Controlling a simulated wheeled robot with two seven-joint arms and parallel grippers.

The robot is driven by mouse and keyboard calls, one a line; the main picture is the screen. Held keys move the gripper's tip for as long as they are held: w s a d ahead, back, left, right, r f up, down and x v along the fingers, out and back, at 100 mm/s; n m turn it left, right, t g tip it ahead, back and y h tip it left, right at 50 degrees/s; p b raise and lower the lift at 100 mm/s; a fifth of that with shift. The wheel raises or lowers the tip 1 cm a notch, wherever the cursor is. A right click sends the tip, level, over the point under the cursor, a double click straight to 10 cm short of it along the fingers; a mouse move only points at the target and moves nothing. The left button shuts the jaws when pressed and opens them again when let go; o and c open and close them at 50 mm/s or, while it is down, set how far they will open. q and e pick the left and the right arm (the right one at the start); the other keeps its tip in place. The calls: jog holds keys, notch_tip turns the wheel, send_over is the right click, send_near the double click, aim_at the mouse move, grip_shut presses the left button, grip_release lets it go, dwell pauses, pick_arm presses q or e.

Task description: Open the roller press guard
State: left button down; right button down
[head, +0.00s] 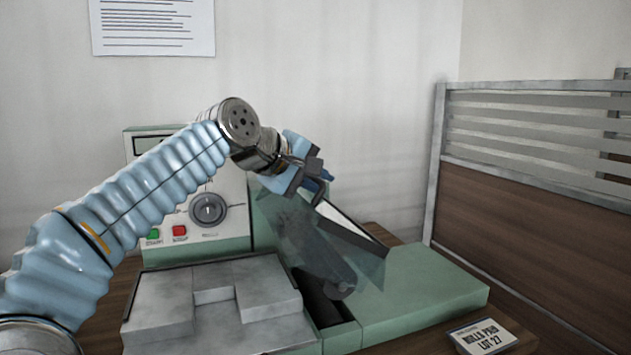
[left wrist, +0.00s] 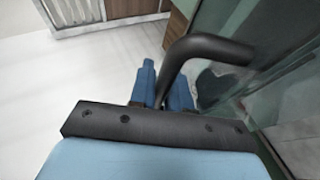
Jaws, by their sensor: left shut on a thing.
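The roller press guard (head: 372,268) is a clear, greenish panel, tilted over the dark roller area of the pale green press. It also shows in the left wrist view (left wrist: 285,50) along the right side. Its dark bent handle (left wrist: 215,48) runs down between the blue fingers of my left gripper (left wrist: 157,85). My left gripper, also in the head view (head: 318,182), is shut on this handle at the upper end of the guard. The gripper hides most of the handle in the head view. My right gripper is in neither view.
The press's control panel with a dial (head: 208,209) stands behind my left arm. A grey metal bed (head: 245,312) lies in front. A lot card (head: 483,337) lies at the lower right. A partition (head: 530,200) bounds the right side.

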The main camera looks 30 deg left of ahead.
pick_arm(q)
jog(key=c, duration=1.4)
grip_release()
jog(key=shift+d, duration=0.1)
jog(key=shift+c, duration=0.2)
jog(key=v, duration=1.3)
jog(key=shift+s, duration=0.3)
jog(key=shift+r, duration=0.1)
